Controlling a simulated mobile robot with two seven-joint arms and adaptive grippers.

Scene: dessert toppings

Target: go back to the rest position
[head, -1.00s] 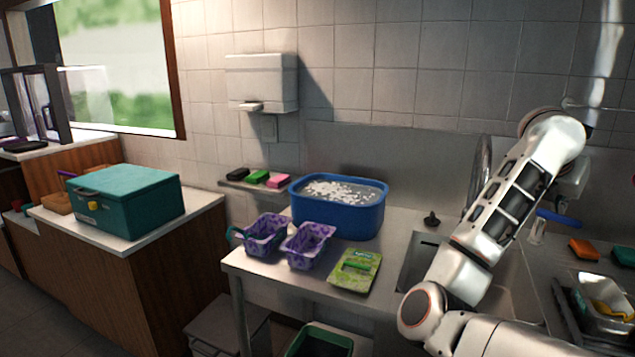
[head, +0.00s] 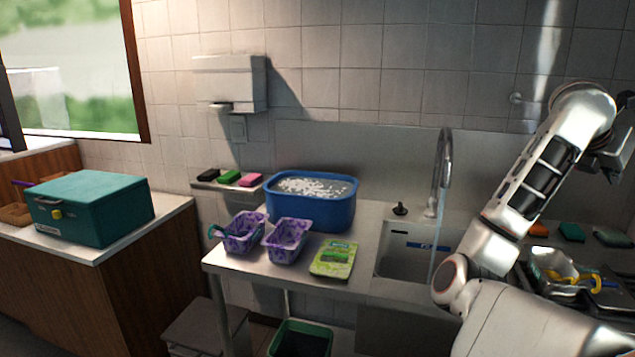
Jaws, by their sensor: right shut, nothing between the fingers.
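My right arm comes in from the lower right and bends up in front of the sink. My right gripper (head: 614,146) is at the right edge, up against the wall backdrop, dark and partly cut off. It is shut and empty, apart from any object. My left gripper is not in view.
A blue tub (head: 312,211) with white bits, two purple-stained containers (head: 287,240) (head: 241,232) and a green packet (head: 334,259) stand on the steel counter. The sink (head: 405,258) has a running tap (head: 443,170). A teal box (head: 90,207) is at left.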

